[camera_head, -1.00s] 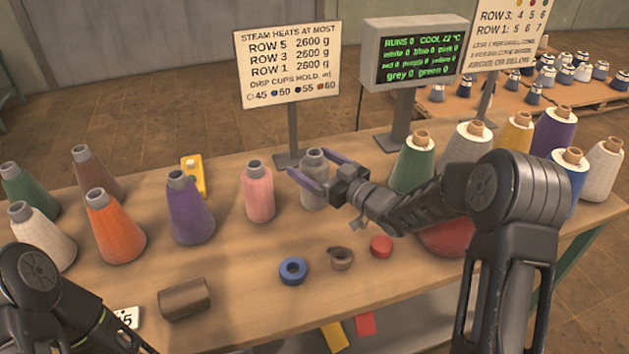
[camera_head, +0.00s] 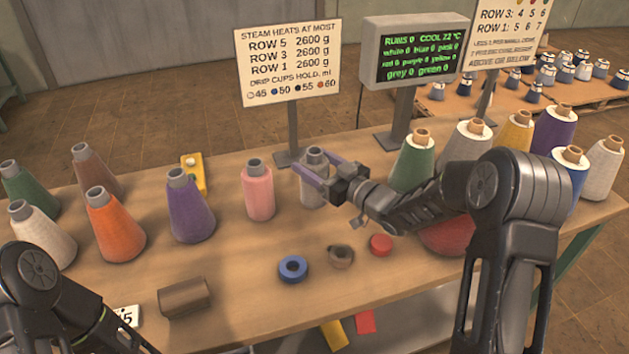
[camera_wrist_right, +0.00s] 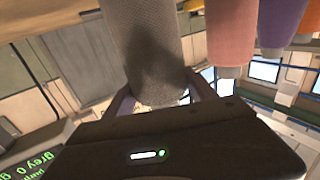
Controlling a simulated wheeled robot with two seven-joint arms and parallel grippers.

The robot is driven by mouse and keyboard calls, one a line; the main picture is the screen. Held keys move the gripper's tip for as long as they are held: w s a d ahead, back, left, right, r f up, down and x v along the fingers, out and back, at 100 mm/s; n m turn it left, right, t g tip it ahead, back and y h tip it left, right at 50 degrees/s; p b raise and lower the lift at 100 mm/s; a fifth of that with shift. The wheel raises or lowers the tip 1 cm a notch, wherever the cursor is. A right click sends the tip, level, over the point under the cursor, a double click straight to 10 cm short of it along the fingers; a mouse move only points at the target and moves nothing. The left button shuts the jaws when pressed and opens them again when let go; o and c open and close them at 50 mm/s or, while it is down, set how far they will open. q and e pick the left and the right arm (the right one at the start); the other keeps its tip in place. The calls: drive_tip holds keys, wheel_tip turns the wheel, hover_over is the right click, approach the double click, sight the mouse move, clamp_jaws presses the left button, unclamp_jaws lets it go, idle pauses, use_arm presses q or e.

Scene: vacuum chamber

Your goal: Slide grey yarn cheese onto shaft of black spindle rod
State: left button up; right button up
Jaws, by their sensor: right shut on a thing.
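The grey yarn cheese (camera_head: 313,194) stands upright on the table behind the middle, to the right of the pink one. My right gripper (camera_head: 314,166) is shut on it, with a finger on each side near its top. In the right wrist view the grey cheese (camera_wrist_right: 148,38) sits between the two fingers (camera_wrist_right: 160,92), and its lower end is partly in shadow. I cannot make out a black spindle rod in either view. My left arm shows at the lower left, but its gripper is out of view.
A pink cone (camera_head: 258,192) stands close beside the grey one, with purple (camera_head: 190,210) and orange (camera_head: 114,228) cones further left. A green cone (camera_head: 413,163) stands right, near my forearm. Sign posts rise behind. Blue (camera_head: 292,269) and red (camera_head: 381,244) rings lie in front.

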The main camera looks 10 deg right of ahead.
clamp_jaws()
idle(0.3)
wheel_tip(320, 180, up, 10)
idle(0.7)
idle(0.5)
